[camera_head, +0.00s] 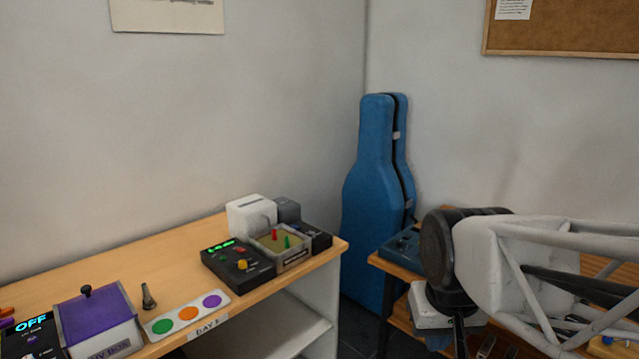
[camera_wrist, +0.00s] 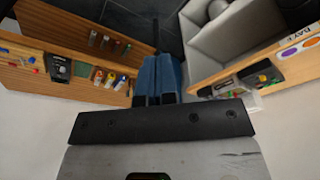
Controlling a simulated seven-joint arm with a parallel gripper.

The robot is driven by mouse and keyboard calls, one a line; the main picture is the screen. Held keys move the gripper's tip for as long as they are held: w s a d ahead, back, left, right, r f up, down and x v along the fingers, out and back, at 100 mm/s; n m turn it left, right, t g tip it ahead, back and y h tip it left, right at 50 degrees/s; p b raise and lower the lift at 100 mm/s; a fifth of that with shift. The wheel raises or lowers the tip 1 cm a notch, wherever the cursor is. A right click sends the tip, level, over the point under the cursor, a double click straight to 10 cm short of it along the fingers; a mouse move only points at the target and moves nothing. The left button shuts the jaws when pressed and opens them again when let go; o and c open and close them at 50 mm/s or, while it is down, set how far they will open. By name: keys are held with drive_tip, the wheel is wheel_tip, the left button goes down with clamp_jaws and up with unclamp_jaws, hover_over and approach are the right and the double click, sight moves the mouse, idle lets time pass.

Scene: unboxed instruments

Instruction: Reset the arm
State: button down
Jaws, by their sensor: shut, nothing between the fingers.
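My arm reaches in from the right edge in the head view, above the right-hand table (camera_head: 398,262). My gripper (camera_wrist: 154,100) shows at the lower middle of the wrist view, in front of the blue case. It is shut with nothing held. In the head view the arm's dark round joint and pale link hide much of the right table, and the fingertips cannot be made out clearly there.
The left desk (camera_head: 160,265) carries a purple-lidded box (camera_head: 97,318), a card with coloured dots (camera_head: 187,313), a black control box (camera_head: 237,265) and a white device (camera_head: 250,214). A blue instrument case (camera_head: 372,190) stands in the corner. A blue device (camera_head: 402,246) sits near my arm.

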drive_tip(key=s+d+f, duration=0.1)
drive_tip(key=s+f, duration=0.1)
drive_tip(key=s, duration=0.3)
drive_tip(key=shift+s+d+f, duration=0.15)
drive_tip(key=shift+d+f, duration=0.1)
drive_tip(key=shift+f, duration=0.05)
